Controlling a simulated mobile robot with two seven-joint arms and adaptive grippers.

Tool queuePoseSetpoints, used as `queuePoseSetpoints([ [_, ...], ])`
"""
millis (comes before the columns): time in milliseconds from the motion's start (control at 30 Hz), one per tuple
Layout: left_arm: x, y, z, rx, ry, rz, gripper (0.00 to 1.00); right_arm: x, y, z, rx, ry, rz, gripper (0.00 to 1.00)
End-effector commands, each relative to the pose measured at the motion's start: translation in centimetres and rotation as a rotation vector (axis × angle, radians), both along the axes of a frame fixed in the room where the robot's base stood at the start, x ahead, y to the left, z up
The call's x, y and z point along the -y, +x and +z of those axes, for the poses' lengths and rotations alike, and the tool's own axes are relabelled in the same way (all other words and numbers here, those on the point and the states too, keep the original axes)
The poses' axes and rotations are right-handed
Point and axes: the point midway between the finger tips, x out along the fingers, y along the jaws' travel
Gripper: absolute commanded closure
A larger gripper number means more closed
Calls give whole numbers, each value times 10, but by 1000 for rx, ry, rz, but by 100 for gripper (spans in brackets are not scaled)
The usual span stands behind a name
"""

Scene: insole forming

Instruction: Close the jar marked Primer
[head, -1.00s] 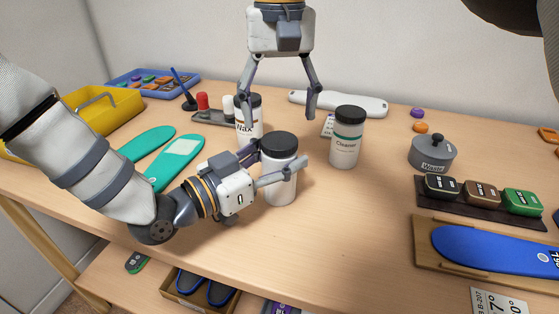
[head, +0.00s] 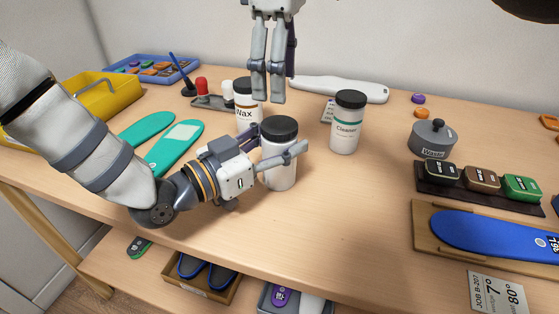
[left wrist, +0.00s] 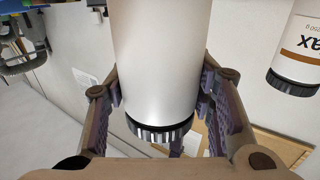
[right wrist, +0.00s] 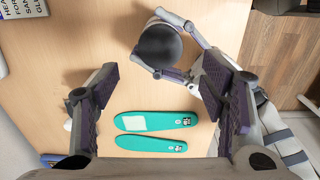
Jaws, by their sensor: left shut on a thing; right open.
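A white jar (head: 279,170) with a black lid (head: 279,128) on its top stands upright near the table's front. No label shows on the side I see, so I cannot read its name. My left gripper (head: 280,145) is shut around the jar's upper body, below the lid. The jar's white body (left wrist: 158,60) and ribbed black lid (left wrist: 160,132) fill the middle of the left wrist view. My right gripper (head: 268,98) is open and empty, pointing down above and behind the jar. In the right wrist view the lid (right wrist: 160,45) lies beyond its spread fingers.
A Wax jar (head: 248,112) stands behind left, and a Cleaner jar (head: 346,125) stands to the right; both have black lids. Teal insoles (head: 175,145) lie to the left. A grey Waste pot (head: 432,140) stands further right. The table front right of the jar is clear.

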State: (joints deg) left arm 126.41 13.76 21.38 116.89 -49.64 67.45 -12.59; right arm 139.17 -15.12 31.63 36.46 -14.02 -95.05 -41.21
Motion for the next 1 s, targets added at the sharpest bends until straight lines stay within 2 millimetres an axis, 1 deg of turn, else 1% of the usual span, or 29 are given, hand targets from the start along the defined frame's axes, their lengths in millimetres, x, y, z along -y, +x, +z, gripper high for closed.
queuePoseSetpoints([
  [200, 0, 0, 0, 1, -1, 0, 100, 0, -1, -38, -4, -1, 0, 34],
  [300, 0, 0, 0, 1, -1, 0, 100, 0, -1, -53, -4, 0, -1, 34],
  [400, 0, 0, 0, 1, -1, 0, 100, 0, 0, -64, -2, 1, -1, 34],
  [533, 0, 0, 0, 1, 0, 0, 100, 0, 0, -71, -1, 0, -1, 34],
  [800, 0, 0, 0, 1, 0, 0, 100, 0, 0, -72, 0, 1, -1, 34],
  [967, 0, 0, 1, 1, 0, 0, 100, 0, 0, -72, 0, 1, -1, 70],
  [1000, 0, 0, 1, 1, 0, 0, 100, 0, 0, -72, 0, 1, -1, 80],
])
